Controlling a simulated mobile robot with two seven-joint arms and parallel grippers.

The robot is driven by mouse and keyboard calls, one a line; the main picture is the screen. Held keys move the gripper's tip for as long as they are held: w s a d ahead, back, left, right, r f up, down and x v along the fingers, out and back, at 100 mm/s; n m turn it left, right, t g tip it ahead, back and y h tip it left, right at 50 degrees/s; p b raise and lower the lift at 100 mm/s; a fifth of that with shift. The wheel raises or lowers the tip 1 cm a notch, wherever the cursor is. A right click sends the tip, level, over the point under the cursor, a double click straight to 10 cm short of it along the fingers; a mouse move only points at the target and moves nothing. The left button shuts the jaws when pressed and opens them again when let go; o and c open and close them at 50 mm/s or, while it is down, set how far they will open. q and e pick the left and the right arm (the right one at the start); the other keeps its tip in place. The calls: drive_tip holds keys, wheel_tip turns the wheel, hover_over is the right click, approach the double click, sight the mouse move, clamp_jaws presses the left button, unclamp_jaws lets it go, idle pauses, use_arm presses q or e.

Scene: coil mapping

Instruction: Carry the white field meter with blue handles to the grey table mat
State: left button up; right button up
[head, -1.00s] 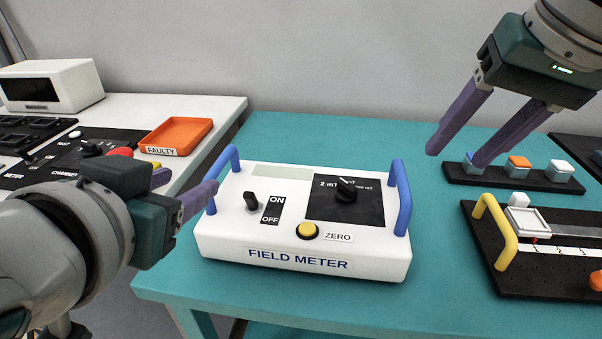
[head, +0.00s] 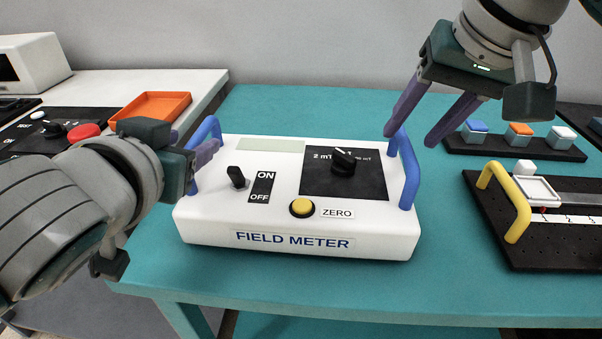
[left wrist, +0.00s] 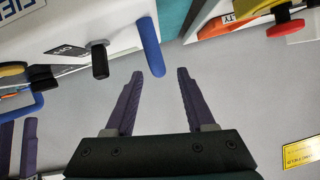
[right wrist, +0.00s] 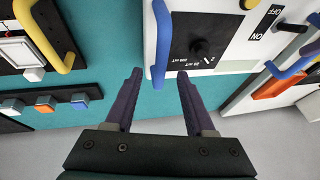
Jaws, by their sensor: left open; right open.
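The white field meter (head: 290,241) with blue handles stands on the teal table. My left gripper (head: 201,157) is open beside the left blue handle (head: 208,130). The left wrist view shows that handle (left wrist: 151,48) just beyond the fingertips, nearer one finger; no contact shows. My right gripper (head: 409,138) is open above and behind the right blue handle (head: 411,183). In the right wrist view this handle (right wrist: 160,42) lies ahead, between the lines of the open fingers. I cannot make out a grey table mat.
The teal table (head: 250,288) is clear in front of the meter. To the right are a black board with a yellow handle (head: 507,205) and a rack of coloured blocks (head: 517,146). A white table at left holds an orange tray (head: 152,108) and a red knob (head: 84,131).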

sight(195, 136)
use_arm(q)
drive_tip(key=shift+x, duration=2.05)
use_arm(e)
drive_tip(key=shift+x, duration=2)
use_arm(q)
drive_tip(key=shift+c, duration=0.3)
use_arm(e)
drive_tip(key=shift+c, duration=0.3)
use_arm(q)
clamp_jaws()
use_arm(e)
clamp_jaws()
use_arm(q)
drive_tip(key=shift+r, duration=0.2)
use_arm(e)
drive_tip(key=shift+r, duration=0.25)
